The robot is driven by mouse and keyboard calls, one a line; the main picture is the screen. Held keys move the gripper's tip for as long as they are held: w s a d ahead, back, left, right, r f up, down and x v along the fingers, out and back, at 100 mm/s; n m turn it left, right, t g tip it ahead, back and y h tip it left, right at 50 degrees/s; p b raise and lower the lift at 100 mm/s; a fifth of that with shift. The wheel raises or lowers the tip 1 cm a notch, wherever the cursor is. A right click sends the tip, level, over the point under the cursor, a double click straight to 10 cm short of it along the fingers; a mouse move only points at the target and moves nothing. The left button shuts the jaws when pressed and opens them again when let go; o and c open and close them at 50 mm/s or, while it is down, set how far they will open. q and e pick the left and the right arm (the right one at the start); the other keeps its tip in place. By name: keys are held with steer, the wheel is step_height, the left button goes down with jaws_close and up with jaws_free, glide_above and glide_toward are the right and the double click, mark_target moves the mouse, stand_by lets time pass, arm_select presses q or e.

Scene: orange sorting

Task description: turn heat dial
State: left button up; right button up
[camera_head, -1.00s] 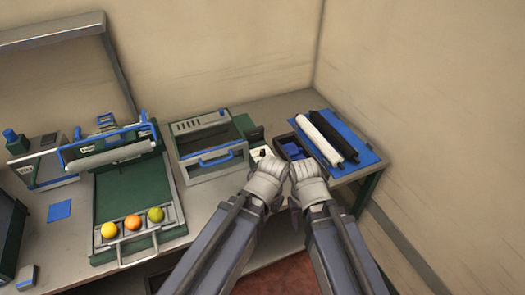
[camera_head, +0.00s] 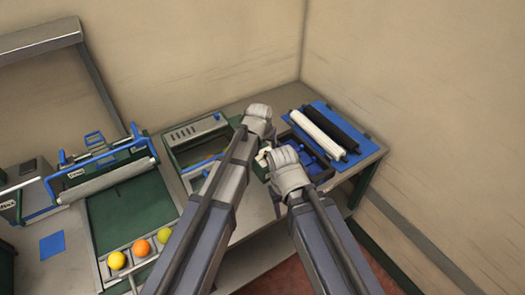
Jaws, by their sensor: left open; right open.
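The grey and green machine (camera_head: 192,134) with a slotted top and an open front stands at the back of the bench. No heat dial can be made out clearly; the machine's right side is hidden behind my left arm. My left gripper (camera_head: 258,113) is over the right end of this machine, with its fingertips hidden from view. My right gripper (camera_head: 280,158) is lower and to the right, in front of the dark tray (camera_head: 314,161). A small pale piece shows at its left side, and I cannot tell what it is. Both grippers are open, and nothing shows held in them.
A white roll (camera_head: 318,132) and a black roll (camera_head: 334,124) lie on a blue mat (camera_head: 363,146) at the right. At the left is a green press board (camera_head: 130,212) with yellow, orange and yellow-green balls. A blue square (camera_head: 52,245) lies on the bench.

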mark_target(267, 153)
arm_select(q)
steer(key=shift+b+x, duration=3.6)
steer(key=shift+x, duration=0.35)
steer(key=shift+s, duration=0.1)
jaws_close()
